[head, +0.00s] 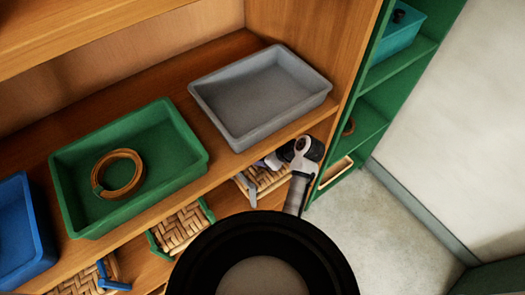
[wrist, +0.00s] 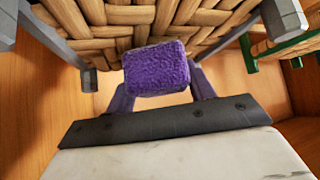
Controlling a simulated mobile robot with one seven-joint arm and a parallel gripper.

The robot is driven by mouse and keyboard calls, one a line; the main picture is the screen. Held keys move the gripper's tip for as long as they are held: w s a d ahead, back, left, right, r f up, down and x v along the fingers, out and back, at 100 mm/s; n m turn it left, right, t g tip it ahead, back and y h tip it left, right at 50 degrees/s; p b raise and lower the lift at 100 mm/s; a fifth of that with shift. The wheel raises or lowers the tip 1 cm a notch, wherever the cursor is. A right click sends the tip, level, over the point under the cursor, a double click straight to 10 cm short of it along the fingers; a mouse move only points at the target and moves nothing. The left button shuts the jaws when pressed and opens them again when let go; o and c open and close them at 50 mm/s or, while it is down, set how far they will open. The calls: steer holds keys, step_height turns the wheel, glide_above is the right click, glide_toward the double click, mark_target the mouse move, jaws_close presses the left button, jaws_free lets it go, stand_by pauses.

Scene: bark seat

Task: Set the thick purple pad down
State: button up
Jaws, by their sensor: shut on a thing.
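The thick purple pad (wrist: 157,68) is a fuzzy block in the middle of the wrist view. My gripper (wrist: 160,88) is shut on it, with a finger at either side. A woven basket (wrist: 120,35) with grey corner parts lies just beyond the pad in this view. I cannot tell whether pad and basket touch. In the head view my gripper (head: 268,163) is at the shelf's front edge, below the grey tray (head: 230,128) and by a woven basket (head: 262,182). The pad cannot be made out clearly there.
The grey tray looks empty. A green tray (head: 75,160) holds a brown ring (head: 118,173). A blue tray (head: 15,235) stands at left. More baskets (head: 180,228) sit below the wooden shelf. A green shelf unit (head: 372,120) stands at right, with open floor (head: 350,230) before it.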

steer(key=shift+f, duration=0.15)
steer(key=o, duration=1)
steer(key=shift+o, duration=0.2)
steer(key=shift+d+r, duration=0.1)
steer(key=shift+r, duration=0.15)
steer(key=b+v, duration=0.1)
steer(key=v, duration=1)
steer(key=shift+d+r+b, duration=0.2)
steer(key=shift+r+b, duration=0.05)
steer(key=shift+b, duration=0.1)
steer(key=shift+s, duration=0.15)
